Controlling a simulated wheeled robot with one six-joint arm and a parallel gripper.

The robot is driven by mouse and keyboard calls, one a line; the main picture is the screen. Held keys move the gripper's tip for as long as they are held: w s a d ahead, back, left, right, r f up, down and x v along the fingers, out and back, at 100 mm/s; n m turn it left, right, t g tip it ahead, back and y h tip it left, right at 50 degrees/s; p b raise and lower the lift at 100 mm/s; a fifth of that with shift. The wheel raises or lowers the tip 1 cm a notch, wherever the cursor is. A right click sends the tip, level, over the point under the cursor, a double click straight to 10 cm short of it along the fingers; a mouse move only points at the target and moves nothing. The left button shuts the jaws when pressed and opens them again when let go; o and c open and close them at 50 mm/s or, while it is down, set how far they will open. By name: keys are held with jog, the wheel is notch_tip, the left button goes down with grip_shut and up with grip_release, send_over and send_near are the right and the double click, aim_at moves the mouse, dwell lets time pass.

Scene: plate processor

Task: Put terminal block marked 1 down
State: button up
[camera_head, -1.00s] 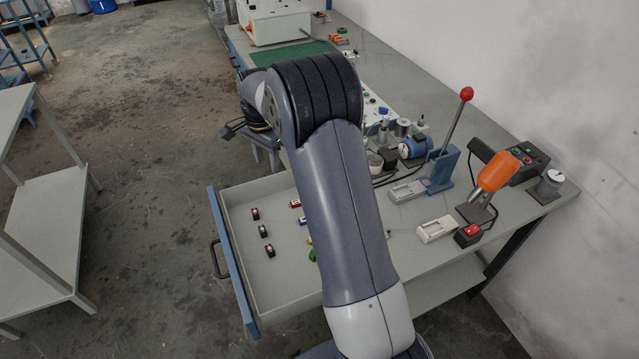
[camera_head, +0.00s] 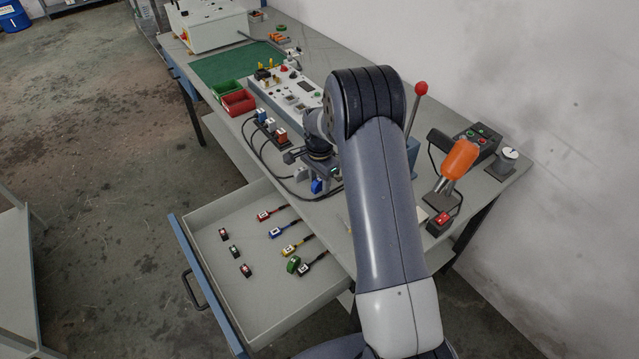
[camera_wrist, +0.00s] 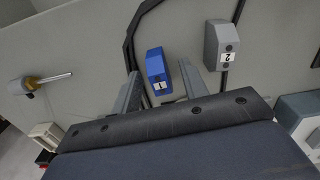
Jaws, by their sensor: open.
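The blue terminal block marked 1 (camera_wrist: 156,68) is on the grey table top in the wrist view, its white label facing my camera. My gripper (camera_wrist: 159,76) is open, with one finger on each side of the block and a visible gap on both sides. In the head view the blue block (camera_head: 317,186) shows just below my gripper (camera_head: 318,178), near the table's front edge. A grey block marked 2 (camera_wrist: 218,45) stands to the right of my gripper in the wrist view.
Black cables (camera_head: 262,152) run across the table near the gripper. An open drawer (camera_head: 215,285) with several small parts juts out below. A red-knobbed lever (camera_head: 421,88) and an orange-handled tool (camera_head: 459,160) stand to the right. Red (camera_head: 238,102) and green (camera_head: 226,91) bins stand further back.

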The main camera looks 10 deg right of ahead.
jog(key=shift+c, duration=0.3)
grip_shut()
